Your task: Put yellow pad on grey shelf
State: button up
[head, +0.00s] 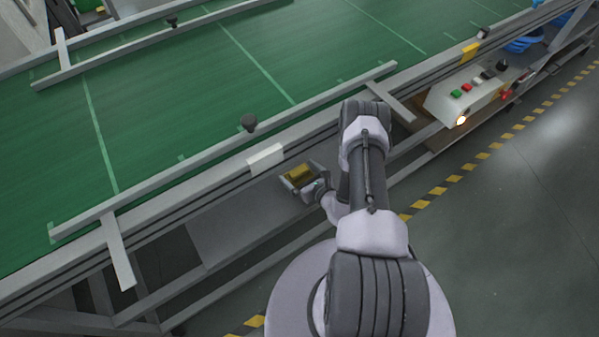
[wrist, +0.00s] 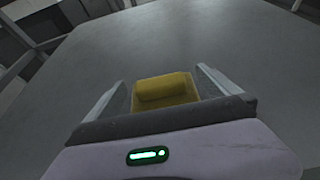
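The yellow pad (wrist: 166,89) is a small block between the two fingers of my gripper (wrist: 160,76) in the wrist view. In the head view the pad (head: 298,173) shows between the pale fingers of my gripper (head: 299,177), just below the conveyor's side rail. The grey shelf (head: 235,218) spreads under the conveyor, and its bare top (wrist: 260,60) fills most of the wrist view. I cannot tell whether the pad touches the shelf.
The green conveyor (head: 200,80) with its metal rails lies above and behind the shelf. A black knob (head: 249,122) stands on the near rail. A control box (head: 470,95) with coloured buttons hangs at the right. The shelf top around my gripper looks clear.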

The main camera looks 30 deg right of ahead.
jog(key=shift+r+p, duration=0.35)
jog(key=p+v, duration=0.4)
jog(key=v, duration=0.7)
jog(key=shift+d, duration=0.1)
jog(key=shift+s+r, duration=0.15)
jog(key=shift+s, duration=0.3)
